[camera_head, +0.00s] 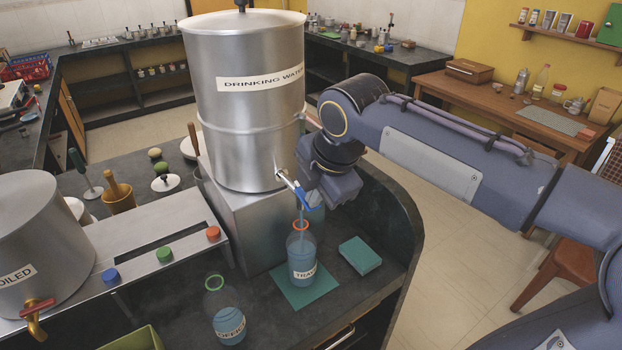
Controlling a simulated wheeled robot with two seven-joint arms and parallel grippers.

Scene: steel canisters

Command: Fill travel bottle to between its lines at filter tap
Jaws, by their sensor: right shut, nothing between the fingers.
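The travel bottle (301,265) stands upright on a teal mat (322,284), under the tap (288,181) of the steel canister labelled DRINKING WATER (245,120). It has an orange rim and a label beginning "TRA". A thin bluish stream runs from the tap into its open mouth. My left gripper is out of view.
A second bottle with a green rim (229,324) stands at front left. A teal block (360,255) lies right of the mat, near the curved counter edge. A canister labelled BOILED (40,250) with a red-handled tap stands left, beside a steel shelf with coloured knobs.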

